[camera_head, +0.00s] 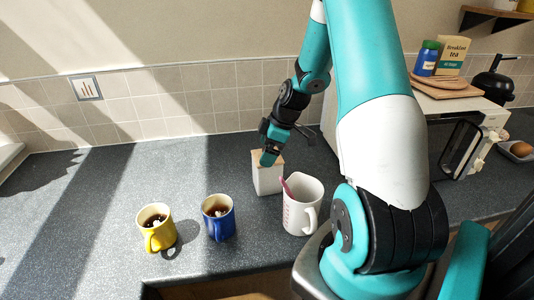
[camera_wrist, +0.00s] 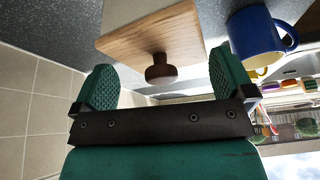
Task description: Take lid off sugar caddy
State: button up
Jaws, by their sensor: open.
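The sugar caddy (camera_head: 267,180) is a white box standing on the counter, with a wooden lid on top. In the wrist view the lid (camera_wrist: 130,38) is a light wood square with a darker round knob (camera_wrist: 161,70). My gripper (camera_head: 268,154) is at the caddy's top and hides part of the lid in the head view. In the wrist view my gripper (camera_wrist: 164,80) is open, one finger on either side of the knob and apart from it.
A white measuring jug (camera_head: 301,210) with a pink-handled utensil stands close right of the caddy. A blue mug (camera_head: 219,219) and a yellow mug (camera_head: 156,229), both with dark drink, stand to the left. A white oven (camera_head: 463,140) is at the right. The left counter is clear.

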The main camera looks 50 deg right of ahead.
jog(key=shift+f, duration=0.1)
jog(key=c, duration=0.6)
jog(key=shift+c, duration=0.3)
